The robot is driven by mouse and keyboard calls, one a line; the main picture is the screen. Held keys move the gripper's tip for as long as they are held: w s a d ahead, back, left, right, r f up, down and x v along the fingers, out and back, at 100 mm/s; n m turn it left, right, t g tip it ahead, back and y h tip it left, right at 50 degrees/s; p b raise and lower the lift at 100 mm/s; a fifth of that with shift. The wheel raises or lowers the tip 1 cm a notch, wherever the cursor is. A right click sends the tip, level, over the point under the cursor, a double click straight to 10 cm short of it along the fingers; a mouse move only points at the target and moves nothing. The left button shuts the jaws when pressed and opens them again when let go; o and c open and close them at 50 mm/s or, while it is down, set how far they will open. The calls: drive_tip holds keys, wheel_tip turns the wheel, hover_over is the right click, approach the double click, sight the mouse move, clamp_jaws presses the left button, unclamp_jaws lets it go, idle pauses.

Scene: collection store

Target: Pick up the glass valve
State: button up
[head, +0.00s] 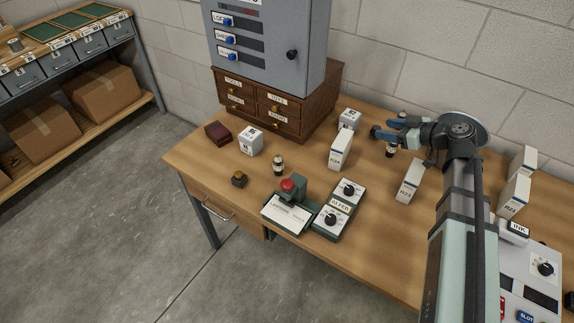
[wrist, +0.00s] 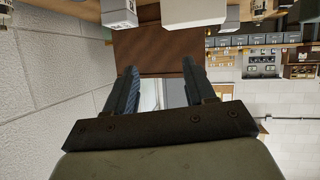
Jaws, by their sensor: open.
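I cannot surely tell which thing is the glass valve. One small dark bottle-like piece with a pale band (head: 278,166) stands upright on the table, left of the middle. A similar dark piece (head: 391,149) stands just below my gripper in the head view, partly hidden by the arm. My gripper (head: 383,126) is open and empty, above the table near the back wall, pointing left. In the wrist view its two fingers (wrist: 160,70) are spread, with nothing held between them.
A wooden drawer cabinet (head: 262,112) bears a grey panel (head: 262,40). A red-button device (head: 289,186) and a dial box (head: 340,206) stand in front.

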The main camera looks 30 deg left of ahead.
drive_tip(key=s+a+f+n+g+y, duration=0.1)
drive_tip(key=s+a+g, duration=0.1)
drive_tip(key=s+a, duration=0.4)
drive_tip(key=s+a+n+g+y, duration=0.1)
drive_tip(key=s+a, duration=0.2)
drive_tip(key=a, duration=0.5)
drive_tip(key=n+g+y, duration=0.1)
drive_tip(key=n+g, duration=0.1)
drive_tip(key=g, duration=0.1)
hover_over(279, 155)
drive_tip(key=d, duration=0.3)
drive_tip(key=f, duration=0.1)
drive_tip(key=shift+w+a+f, duration=0.1)
drive_tip(key=shift+w+f, duration=0.05)
drive_tip(key=shift+f, duration=1.45)
drive_tip(key=shift+w+a+f, duration=0.1)
drive_tip(key=shift+w+f, duration=0.05)
drive_tip(key=shift+f, duration=1.45)
drive_tip(key=shift+a+f, duration=0.15)
drive_tip(key=shift+f, duration=0.1)
drive_tip(key=x, duration=0.4)
drive_tip(key=shift+a, duration=0.3)
drive_tip(key=shift+s, duration=0.1)
clamp_jaws()
